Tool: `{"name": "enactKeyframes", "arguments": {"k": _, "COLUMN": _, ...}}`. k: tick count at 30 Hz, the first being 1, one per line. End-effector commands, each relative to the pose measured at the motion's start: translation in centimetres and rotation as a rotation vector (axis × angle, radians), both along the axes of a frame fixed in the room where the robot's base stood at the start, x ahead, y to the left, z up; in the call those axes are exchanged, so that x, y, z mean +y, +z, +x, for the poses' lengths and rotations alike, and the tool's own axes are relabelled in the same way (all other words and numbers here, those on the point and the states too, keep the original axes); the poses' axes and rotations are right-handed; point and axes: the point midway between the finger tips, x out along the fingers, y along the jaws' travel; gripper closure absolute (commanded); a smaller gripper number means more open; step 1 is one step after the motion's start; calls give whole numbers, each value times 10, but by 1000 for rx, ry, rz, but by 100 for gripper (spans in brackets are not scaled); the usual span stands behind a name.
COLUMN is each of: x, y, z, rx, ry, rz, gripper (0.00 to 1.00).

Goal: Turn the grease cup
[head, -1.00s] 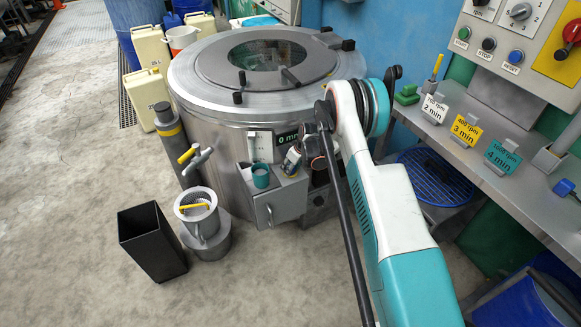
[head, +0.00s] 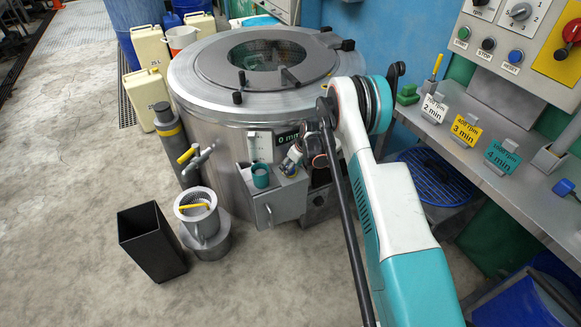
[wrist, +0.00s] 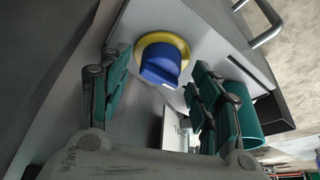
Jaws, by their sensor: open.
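In the wrist view my gripper (wrist: 157,95) is open, with one green-padded finger on each side. The cap lies beyond the fingertips, between their lines. Nothing is held, and I see no contact with the cap.
A teal cup (head: 260,176) stands on the grey housing (head: 280,202) close beside the grease cup. The large steel drum machine (head: 205,130) rises behind. A shelf (head: 460,150) with coloured speed signs is on the right. A black bin (head: 152,243) stands on the floor, which is open at left.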

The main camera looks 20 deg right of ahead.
Motion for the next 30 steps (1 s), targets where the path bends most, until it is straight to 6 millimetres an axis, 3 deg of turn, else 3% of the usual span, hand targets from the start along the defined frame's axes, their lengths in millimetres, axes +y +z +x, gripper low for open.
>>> {"name": "enactKeyframes", "arguments": {"k": 16, "x": -19, "y": 86, "z": -30, "rx": 1, "ry": -1, "rz": 0, "gripper": 42}}
{"name": "enactKeyframes", "arguments": {"k": 22, "x": -22, "y": 99, "z": -35, "rx": 1, "ry": 0, "rz": 0, "gripper": 42}}
{"name": "enactKeyframes", "arguments": {"k": 30, "x": -22, "y": 101, "z": -36, "rx": 1, "ry": 1, "rz": 0, "gripper": 42}}
